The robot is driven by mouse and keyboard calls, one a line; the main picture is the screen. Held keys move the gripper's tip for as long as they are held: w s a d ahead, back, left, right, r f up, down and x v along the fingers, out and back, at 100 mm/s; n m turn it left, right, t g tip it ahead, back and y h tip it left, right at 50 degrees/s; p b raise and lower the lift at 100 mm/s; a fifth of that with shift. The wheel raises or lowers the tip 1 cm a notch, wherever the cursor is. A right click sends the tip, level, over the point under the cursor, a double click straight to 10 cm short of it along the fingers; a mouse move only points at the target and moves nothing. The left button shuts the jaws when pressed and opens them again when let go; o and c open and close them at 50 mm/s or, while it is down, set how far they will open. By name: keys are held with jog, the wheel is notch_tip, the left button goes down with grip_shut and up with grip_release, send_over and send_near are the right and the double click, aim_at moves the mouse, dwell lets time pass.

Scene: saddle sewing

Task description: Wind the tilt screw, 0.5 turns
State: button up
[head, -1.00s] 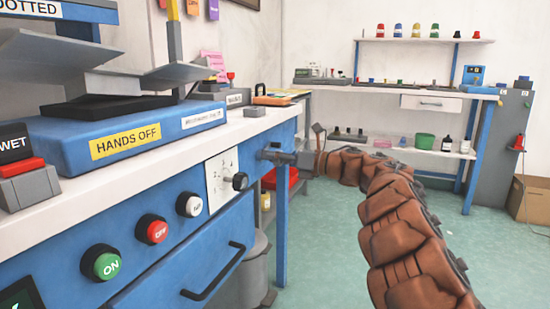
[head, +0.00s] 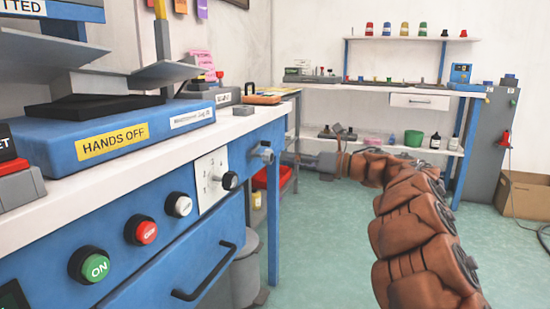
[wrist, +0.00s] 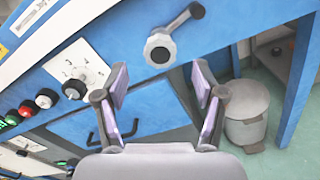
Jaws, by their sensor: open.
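The tilt screw (wrist: 160,48) is a grey round hub with a crank arm on the blue front of the bench. In the wrist view its crank arm points up and right to a knob (wrist: 197,11). It also shows at the bench's right end in the head view (head: 262,152). My gripper (wrist: 160,80) is open and empty, its two purple-padded fingers spread below the hub in the wrist view. In the head view my gripper (head: 297,159) is small, just right of the screw, with a gap between them.
Left of the screw is a numbered dial plate (head: 213,178) with a black knob, then white, red and green buttons. A drawer handle (head: 205,275) sticks out below. A grey bin (wrist: 246,112) stands beneath the bench. Open floor lies right of the bench.

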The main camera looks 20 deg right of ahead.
jog(key=shift+v, duration=2.05)
